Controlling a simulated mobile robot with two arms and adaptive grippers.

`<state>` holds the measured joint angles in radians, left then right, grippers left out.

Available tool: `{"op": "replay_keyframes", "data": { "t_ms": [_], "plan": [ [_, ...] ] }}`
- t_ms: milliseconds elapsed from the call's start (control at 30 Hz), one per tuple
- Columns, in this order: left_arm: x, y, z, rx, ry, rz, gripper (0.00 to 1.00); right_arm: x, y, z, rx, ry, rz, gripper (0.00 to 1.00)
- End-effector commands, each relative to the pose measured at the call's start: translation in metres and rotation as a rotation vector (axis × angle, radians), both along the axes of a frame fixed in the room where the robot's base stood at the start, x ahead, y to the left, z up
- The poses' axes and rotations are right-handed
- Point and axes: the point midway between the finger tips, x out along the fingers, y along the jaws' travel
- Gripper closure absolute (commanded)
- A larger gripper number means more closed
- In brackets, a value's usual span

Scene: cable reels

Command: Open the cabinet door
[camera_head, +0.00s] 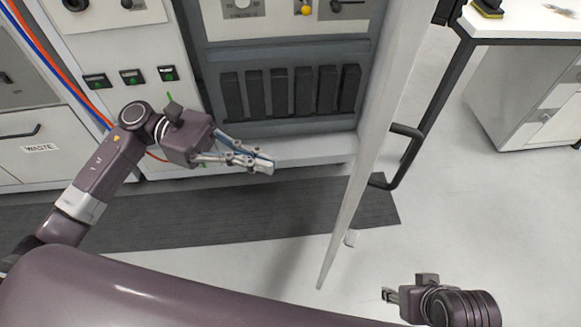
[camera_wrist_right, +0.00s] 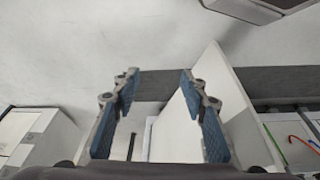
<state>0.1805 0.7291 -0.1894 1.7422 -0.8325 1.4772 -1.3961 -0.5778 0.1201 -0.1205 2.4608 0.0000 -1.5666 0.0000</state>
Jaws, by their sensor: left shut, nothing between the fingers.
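The cabinet door (camera_head: 370,150) stands swung open and is seen nearly edge-on, jutting from the cabinet toward me. Its dark bar handle (camera_head: 407,158) is on the right face. The cabinet (camera_head: 285,130) shows its inside, with several black modules in a row. My left gripper (camera_head: 264,164) is shut and empty in front of the cabinet's lower edge, left of the door and apart from it. My right gripper (camera_head: 388,295) is low, right of the door's near bottom corner. In the right wrist view its fingers (camera_wrist_right: 159,75) are spread with nothing held; a white panel, probably the door (camera_wrist_right: 225,90), rises behind them.
A white-topped table (camera_head: 530,22) with dark legs stands at the upper right, with a drawer unit (camera_head: 520,100) beneath. A waste drawer (camera_head: 45,148) and red and blue cables are at left. A dark mat (camera_head: 230,210) lies before the cabinet. The floor right of the door is mostly clear.

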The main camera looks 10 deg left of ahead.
Motion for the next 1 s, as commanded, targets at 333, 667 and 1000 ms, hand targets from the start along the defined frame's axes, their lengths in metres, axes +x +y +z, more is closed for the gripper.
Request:
{"op": "replay_keyframes", "data": {
  "t_ms": [333, 667, 1000],
  "plan": [
    [-0.012, -0.072, 0.003, -0.006, 0.003, -0.001, 1.00, 0.007, 0.002, -0.024, 0.000, 0.013, 0.001, 0.60],
    [-0.019, -0.119, 0.002, -0.005, 0.005, 0.002, 1.00, 0.011, 0.002, -0.042, 0.000, 0.021, 0.002, 0.60],
    [-0.020, -0.125, 0.001, -0.003, 0.005, 0.003, 1.00, 0.010, 0.002, -0.046, -0.001, 0.024, 0.002, 0.60]
  ]
}}
